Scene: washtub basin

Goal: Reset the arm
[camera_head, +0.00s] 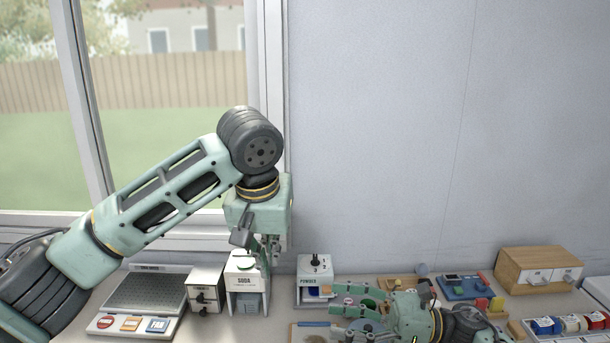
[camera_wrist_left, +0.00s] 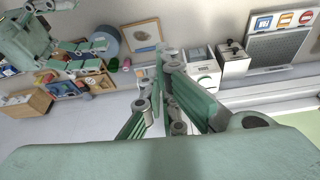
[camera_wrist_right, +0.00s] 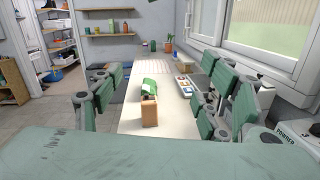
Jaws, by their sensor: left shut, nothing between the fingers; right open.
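My left arm reaches in from the left in the head view. My right gripper (camera_head: 345,301) is low over the counter in front of the POWDER dispenser (camera_head: 313,268), pointing left. In the right wrist view its fingers (camera_wrist_right: 163,88) are spread wide, open and empty. A wooden block with a green top (camera_wrist_right: 149,105) shows on the counter in the gap between them; its distance is unclear.
The air before the wall (camera_head: 430,130) is clear.

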